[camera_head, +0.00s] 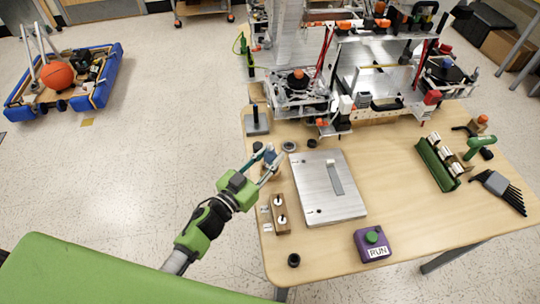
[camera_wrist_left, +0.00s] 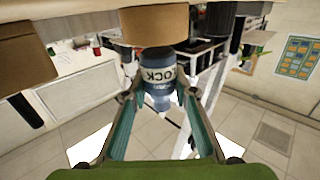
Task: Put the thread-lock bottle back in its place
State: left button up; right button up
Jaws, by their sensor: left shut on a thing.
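The thread-lock bottle (camera_wrist_left: 157,75) is blue with a pale label reading "LOCK" upside down in the left wrist view. My left gripper (camera_wrist_left: 158,97) is shut on it, one finger on each side. In the head view my left gripper (camera_head: 266,164) is at the table's left edge, left of the metal plate; the bottle there is small and partly hidden by the fingers. A round wooden piece (camera_wrist_left: 153,25) shows directly above the bottle in the wrist view; I cannot tell whether they touch. My right gripper is not in view.
On the table (camera_head: 400,225) are a metal plate (camera_head: 315,195), a wooden block (camera_head: 281,213) with two white-topped parts, a purple RUN box (camera_head: 373,243), and a green rack (camera_head: 437,163). A large machine (camera_head: 345,75) fills the back. Bare tabletop lies right of the plate.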

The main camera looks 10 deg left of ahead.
pick_arm(q)
jog(key=shift+f, duration=0.1)
dwell(0.4)
jog(key=shift+f+b, duration=0.5)
jog(key=shift+f, duration=0.2)
jog(key=shift+p, duration=0.35)
dwell(0.5)
jog(key=shift+f+b, duration=1.05)
jog(key=shift+f, duration=0.2)
jog(key=o, duration=1)
